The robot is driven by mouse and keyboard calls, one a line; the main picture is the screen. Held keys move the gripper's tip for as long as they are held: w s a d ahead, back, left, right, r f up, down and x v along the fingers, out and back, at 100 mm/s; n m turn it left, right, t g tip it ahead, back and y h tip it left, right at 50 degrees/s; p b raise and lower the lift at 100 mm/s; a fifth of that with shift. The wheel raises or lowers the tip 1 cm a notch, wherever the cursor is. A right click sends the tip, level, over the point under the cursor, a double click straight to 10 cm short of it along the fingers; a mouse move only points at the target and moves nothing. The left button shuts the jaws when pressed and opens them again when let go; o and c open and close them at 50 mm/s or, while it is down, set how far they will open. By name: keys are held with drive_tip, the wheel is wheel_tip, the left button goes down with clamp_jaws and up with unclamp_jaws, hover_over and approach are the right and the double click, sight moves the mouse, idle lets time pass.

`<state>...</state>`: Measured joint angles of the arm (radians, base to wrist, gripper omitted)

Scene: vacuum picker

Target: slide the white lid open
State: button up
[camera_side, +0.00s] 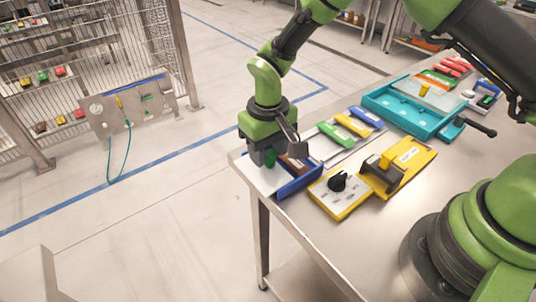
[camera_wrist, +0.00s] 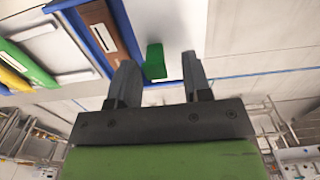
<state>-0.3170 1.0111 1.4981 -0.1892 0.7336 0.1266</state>
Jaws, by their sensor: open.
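The white lid (camera_side: 260,178) lies on the blue-edged box (camera_side: 300,184) at the table's near left corner; it is a pale flat surface in the wrist view (camera_wrist: 165,18). A green block (camera_side: 270,157), like a handle, stands on it; in the wrist view the block (camera_wrist: 155,62) shows between my fingers. My gripper (camera_wrist: 158,60) is open and points down over the lid, one finger on each side of the green block. I cannot tell whether either finger touches it. A brown labelled piece (camera_wrist: 106,30) shows inside the box beside the lid. My gripper partly hides the lid in the side view.
A yellow panel with a black knob (camera_side: 338,182) and a yellow fixture (camera_side: 408,160) stand right of the box. Green, yellow and blue pieces (camera_side: 350,125) lie behind. A teal tray (camera_side: 400,115) is farther back. The table edge is close to the box's left.

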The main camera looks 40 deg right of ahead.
wheel_tip(320, 180, up, 8)
drive_tip(key=shift+r, duration=0.1)
idle(0.4)
wheel_tip(320, 180, up, 9)
drive_tip(key=m+t, duration=0.1)
drive_tip(key=t, duration=0.1)
hover_over(268, 155)
drive_tip(key=s+d, duration=0.3)
drive_tip(key=s+d+r+m+t+y, duration=0.1)
drive_tip(key=s+d+r+t, duration=0.1)
drive_tip(key=s, duration=0.7)
drive_tip(key=s+d+r+m+t+y, duration=0.1)
drive_tip(key=s+d+r+m+t, duration=0.1)
drive_tip(key=s+r, duration=0.4)
drive_tip(key=s+d+t, duration=0.1)
drive_tip(key=s+d, duration=0.1)
drive_tip(key=s, duration=0.1)
drive_tip(key=shift+r, duration=0.4)
idle(4.0)
